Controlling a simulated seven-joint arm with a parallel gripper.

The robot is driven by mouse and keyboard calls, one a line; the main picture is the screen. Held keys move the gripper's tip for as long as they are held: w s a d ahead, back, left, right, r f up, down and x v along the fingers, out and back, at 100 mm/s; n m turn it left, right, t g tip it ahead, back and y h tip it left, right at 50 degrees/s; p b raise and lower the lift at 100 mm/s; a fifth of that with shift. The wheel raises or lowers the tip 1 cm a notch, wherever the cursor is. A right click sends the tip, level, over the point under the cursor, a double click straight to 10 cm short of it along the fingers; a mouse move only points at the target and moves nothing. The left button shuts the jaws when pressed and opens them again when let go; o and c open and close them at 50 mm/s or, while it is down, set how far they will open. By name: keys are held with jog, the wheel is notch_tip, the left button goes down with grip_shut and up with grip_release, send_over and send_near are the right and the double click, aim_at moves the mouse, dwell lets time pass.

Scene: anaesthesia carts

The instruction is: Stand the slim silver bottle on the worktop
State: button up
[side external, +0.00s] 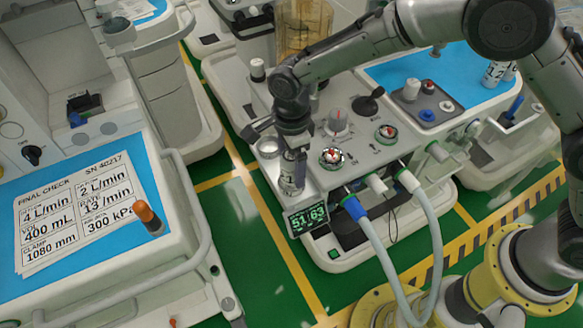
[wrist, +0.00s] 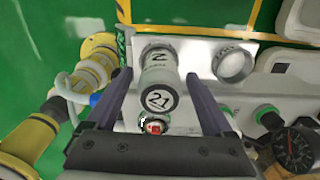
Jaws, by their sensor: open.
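A slim silver bottle (wrist: 158,72) with dark marks and a cap reading "21" stands between my fingers in the wrist view. In the side view the bottle (side external: 290,183) shows below my gripper, at the front left of the middle cart's panel. My gripper (wrist: 158,85) is open, with one finger on each side of the bottle and narrow gaps visible. In the side view my gripper (side external: 293,160) points down and partly hides the bottle. The bottle's base is hard to see. A blue-covered worktop (side external: 110,170) with printed sheets lies at the left.
An empty round holder (side external: 265,149) is beside the bottle. Knobs (side external: 332,156), a green display (side external: 308,217) and hoses (side external: 372,240) are close by. An orange-topped object (side external: 150,217) stands on the left worktop.

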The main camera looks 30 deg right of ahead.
jog(key=r, duration=1.1)
jog(key=shift+w+d+r, duration=0.25)
jog(key=shift+w+d, duration=0.05)
jog(key=shift+d, duration=0.1)
jog(key=shift+d+r, duration=0.15)
jog(key=shift+r, duration=0.05)
jog(key=s+d+r+n+t, duration=0.1)
jog(key=s+d+r+n, duration=0.4)
jog(key=d, duration=0.4)
jog(key=s+d+r+n+t, duration=0.2)
jog(key=s+d+r+n, duration=0.2)
jog(key=d+r, duration=0.35)
jog(key=s+d+n+t, duration=0.1)
jog(key=s+d+n, duration=0.3)
jog(key=s+d, duration=0.3)
jog(key=shift+s+d+n+y, duration=0.3)
jog(key=shift+s+n, duration=0.1)
jog(key=shift+s, duration=0.5)
jog(key=shift+o, duration=0.4)
jog(key=s+d+f+n+t, duration=0.1)
jog(key=s+d+f+n, duration=0.2)
jog(key=s, duration=0.4)
jog(key=shift+s+n+t, duration=0.25)
jog(key=shift+n+t, duration=0.05)
jog(key=shift+n, duration=0.6)
jog(key=shift+d, duration=0.1)
